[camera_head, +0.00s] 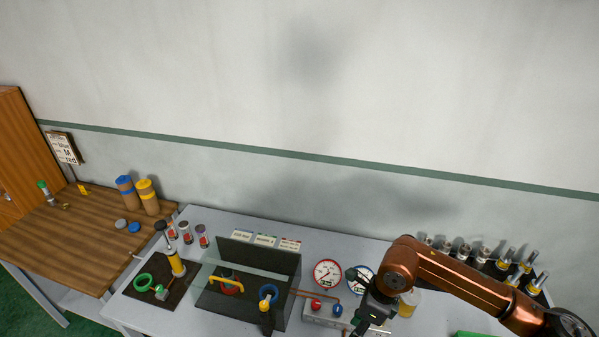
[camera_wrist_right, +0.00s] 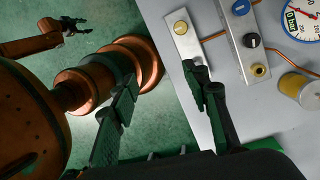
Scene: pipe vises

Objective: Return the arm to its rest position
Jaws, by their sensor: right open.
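My right arm comes in from the lower right in the head view. Its gripper (camera_head: 372,314) hangs over the front of the grey table, near the gauges. In the right wrist view the right gripper (camera_wrist_right: 160,92) has its two dark fingers spread apart with nothing between them. Below them are the green floor and the table's edge. A copper-coloured arm with a small dark gripper (camera_wrist_right: 74,26), which looks like my left one, shows at the upper left of the wrist view. Its jaws are too small to judge. The left arm is not in the head view.
The grey table (camera_head: 215,220) carries a dark open box (camera_head: 285,262), a red-needled gauge (camera_head: 327,273), a yellow jar (camera_head: 409,302) and a dark mat with a yellow post (camera_head: 176,263). Several cylinders stand at the back right. A wooden desk (camera_head: 70,235) is at left.

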